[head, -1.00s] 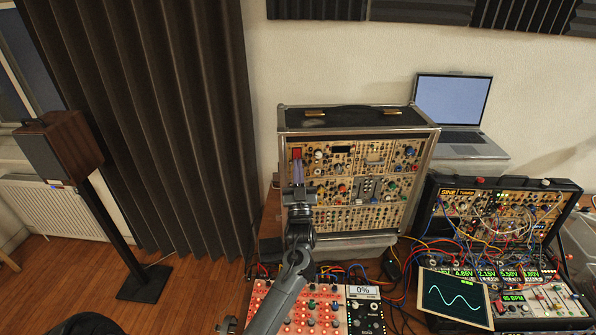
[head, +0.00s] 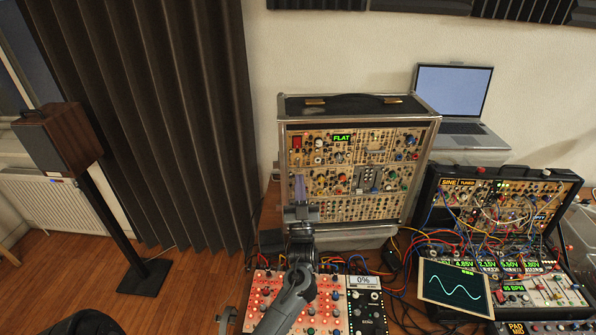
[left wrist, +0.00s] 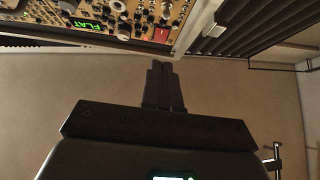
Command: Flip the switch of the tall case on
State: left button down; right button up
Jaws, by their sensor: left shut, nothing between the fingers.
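The tall case (head: 352,106) stands upright against the wall, its front full of tan modules. Its small display (head: 342,138) is lit and reads FLAT in green. The red switch (head: 297,142) is at the upper left of the front; which way it is tipped is too small to tell. In the left wrist view the red switch (left wrist: 162,35) and the display (left wrist: 92,27) show at the top. My left gripper (head: 300,178) is shut and empty, below the switch in the head view. Its closed fingers (left wrist: 163,85) appear apart from the switch. My right gripper is not in view.
A red-panelled synth (head: 262,300) lies in front of the case, below my left arm. To the right are a patched modular case (head: 432,190), a tilted waveform screen (head: 455,288) and a laptop (head: 452,90). Loose cables run between them.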

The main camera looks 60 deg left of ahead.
pick_arm(q)
jog(key=shift+a+f+b+v, duration=0.15)
jog(key=shift+b+v, duration=0.05)
jog(key=shift+v, duration=1)
jog(key=shift+a+f+b+v, duration=0.1)
jog(key=shift+f+b+v, duration=0.1)
jog(key=shift+v, duration=1.05)
jog(key=shift+w, duration=0.15)
